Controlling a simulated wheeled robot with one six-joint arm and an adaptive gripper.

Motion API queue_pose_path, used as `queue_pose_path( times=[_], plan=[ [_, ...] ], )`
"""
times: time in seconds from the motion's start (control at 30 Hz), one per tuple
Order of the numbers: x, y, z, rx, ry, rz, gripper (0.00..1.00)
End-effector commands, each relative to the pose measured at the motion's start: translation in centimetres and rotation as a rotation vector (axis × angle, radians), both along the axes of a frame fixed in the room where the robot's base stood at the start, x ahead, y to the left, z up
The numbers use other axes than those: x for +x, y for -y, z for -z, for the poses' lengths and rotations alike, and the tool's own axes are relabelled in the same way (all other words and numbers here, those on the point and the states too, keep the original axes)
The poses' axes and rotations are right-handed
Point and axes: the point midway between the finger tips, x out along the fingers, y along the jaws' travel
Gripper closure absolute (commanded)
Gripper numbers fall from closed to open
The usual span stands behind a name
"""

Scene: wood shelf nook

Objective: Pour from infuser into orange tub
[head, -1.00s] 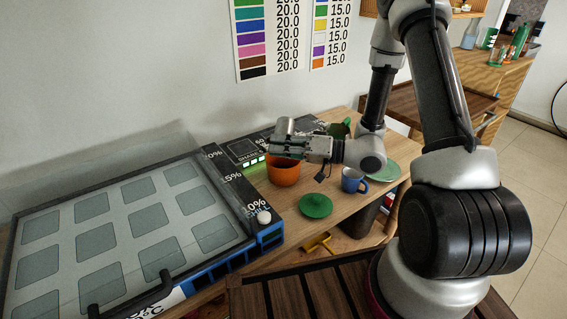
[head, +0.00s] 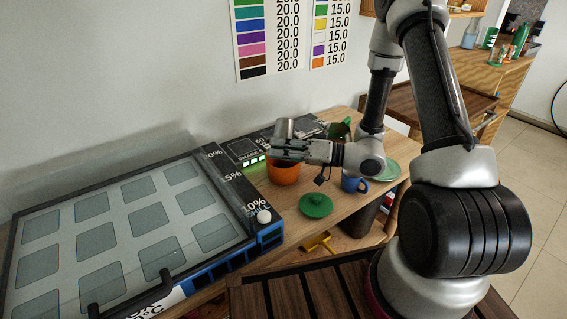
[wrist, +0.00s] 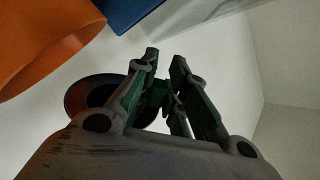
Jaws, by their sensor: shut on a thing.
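The infuser (head: 283,129) is a grey metallic cylinder, held above the orange tub and looking roughly upright in the head view. My gripper (head: 287,150) is shut on it just over the tub's rim. The orange tub (head: 283,174) stands on the wooden counter, its opening partly hidden by my gripper. In the wrist view the tub (wrist: 40,40) fills the upper left. There, a dark round shape (wrist: 85,97), likely the infuser, shows behind the fingers of my gripper (wrist: 165,65). I cannot see what is inside the infuser or the tub.
A blue mug (head: 353,182) and a pale green plate (head: 385,171) are to the right. A large glass-topped case (head: 130,235) fills the left. A dark green container (head: 340,129) stands behind the arm.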

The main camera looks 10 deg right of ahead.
Motion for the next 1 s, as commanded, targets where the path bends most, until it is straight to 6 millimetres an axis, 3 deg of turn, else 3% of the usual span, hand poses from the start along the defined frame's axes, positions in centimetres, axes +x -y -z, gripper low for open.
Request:
queue_pose_path(
  times=[1.0],
  plan=[
    [-0.43,-0.19,-0.07,-0.043,0.103,0.0,1.0]
  ],
)
